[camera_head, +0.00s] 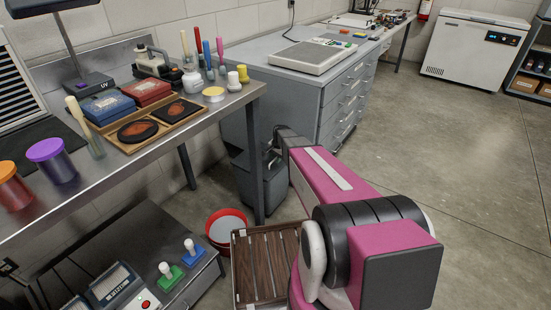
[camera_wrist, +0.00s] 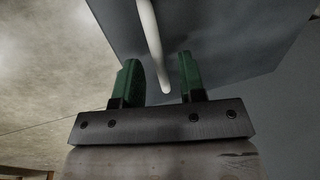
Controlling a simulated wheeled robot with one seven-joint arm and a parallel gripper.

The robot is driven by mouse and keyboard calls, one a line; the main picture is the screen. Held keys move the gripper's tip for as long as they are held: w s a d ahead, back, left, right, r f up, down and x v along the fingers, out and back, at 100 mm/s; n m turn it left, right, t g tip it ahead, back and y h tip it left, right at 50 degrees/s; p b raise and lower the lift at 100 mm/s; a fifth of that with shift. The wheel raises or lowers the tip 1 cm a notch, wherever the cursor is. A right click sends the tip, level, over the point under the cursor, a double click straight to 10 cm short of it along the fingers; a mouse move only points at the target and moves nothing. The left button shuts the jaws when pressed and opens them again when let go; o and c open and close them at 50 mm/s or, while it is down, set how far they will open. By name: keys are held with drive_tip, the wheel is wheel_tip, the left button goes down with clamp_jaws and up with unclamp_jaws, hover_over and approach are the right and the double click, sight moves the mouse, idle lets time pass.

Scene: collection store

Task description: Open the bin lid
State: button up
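The dark grey bin (camera_head: 272,190) stands on the floor between the steel table and the grey drawer cabinet. Its top is partly hidden by the table leg and my arm, and I cannot make out the lid clearly in the head view. My gripper (camera_head: 272,150) is at the bin's upper part, small and partly hidden there. In the wrist view, the two green fingers of my gripper (camera_wrist: 158,75) are apart. A pale rod (camera_wrist: 151,40), apparently a handle, runs between them with visible gaps on both sides. A flat blue-grey surface (camera_wrist: 215,35) lies behind it.
The steel table (camera_head: 205,118) with jars, brushes and trays is left of the bin. The drawer cabinet (camera_head: 340,105) stands behind it. A red bucket (camera_head: 226,216) and a slatted wooden crate (camera_head: 235,262) are on the near side. The floor at right is clear.

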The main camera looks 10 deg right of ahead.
clamp_jaws()
